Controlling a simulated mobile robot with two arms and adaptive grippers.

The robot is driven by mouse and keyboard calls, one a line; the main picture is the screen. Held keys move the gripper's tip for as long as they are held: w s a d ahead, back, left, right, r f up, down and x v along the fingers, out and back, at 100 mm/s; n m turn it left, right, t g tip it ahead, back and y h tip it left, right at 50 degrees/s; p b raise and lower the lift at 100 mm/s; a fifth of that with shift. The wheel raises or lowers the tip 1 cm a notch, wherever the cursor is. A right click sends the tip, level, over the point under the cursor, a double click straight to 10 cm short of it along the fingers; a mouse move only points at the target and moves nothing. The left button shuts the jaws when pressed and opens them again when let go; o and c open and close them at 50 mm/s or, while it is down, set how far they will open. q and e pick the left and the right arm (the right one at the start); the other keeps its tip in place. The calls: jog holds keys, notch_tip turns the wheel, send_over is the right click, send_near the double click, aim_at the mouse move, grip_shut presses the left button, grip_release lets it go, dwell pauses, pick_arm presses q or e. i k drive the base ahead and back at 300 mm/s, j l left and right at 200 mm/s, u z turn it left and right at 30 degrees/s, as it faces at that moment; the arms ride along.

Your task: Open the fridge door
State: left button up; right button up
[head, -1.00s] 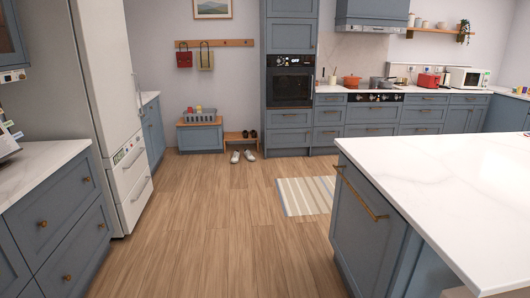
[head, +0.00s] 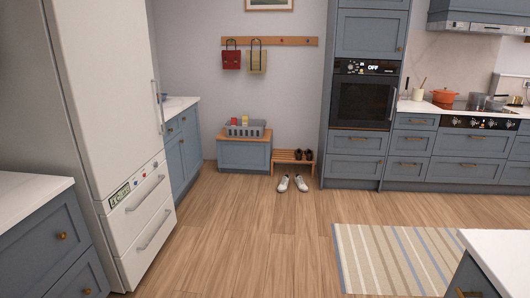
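The white fridge (head: 108,85) stands at the left of the head view, seen at an angle. Its tall upper door is shut and has a vertical metal handle (head: 157,106) near its right edge. Below are two drawers with slanting bar handles, the upper drawer (head: 140,198) and the lower drawer (head: 150,240), both shut. Small magnets and a label strip (head: 119,195) sit on the front above the drawers. Neither of my grippers is in view.
A blue counter unit (head: 45,240) stands in front of the fridge at left. An island corner (head: 500,255) is at lower right, beside a striped rug (head: 390,258). White shoes (head: 292,183) and a bench (head: 244,153) are further back. The wooden floor (head: 235,240) between is clear.

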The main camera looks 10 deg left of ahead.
aim_at(102, 48)
jog(key=i+u, duration=0.15)
jog(key=i, duration=0.45)
jog(key=i+u, duration=0.15)
jog(key=i, duration=0.5)
jog(key=i+l+u, duration=0.15)
jog(key=i, duration=0.45)
jog(key=i+l+u, duration=0.15)
jog(key=i, duration=0.45)
jog(key=l, duration=0.05)
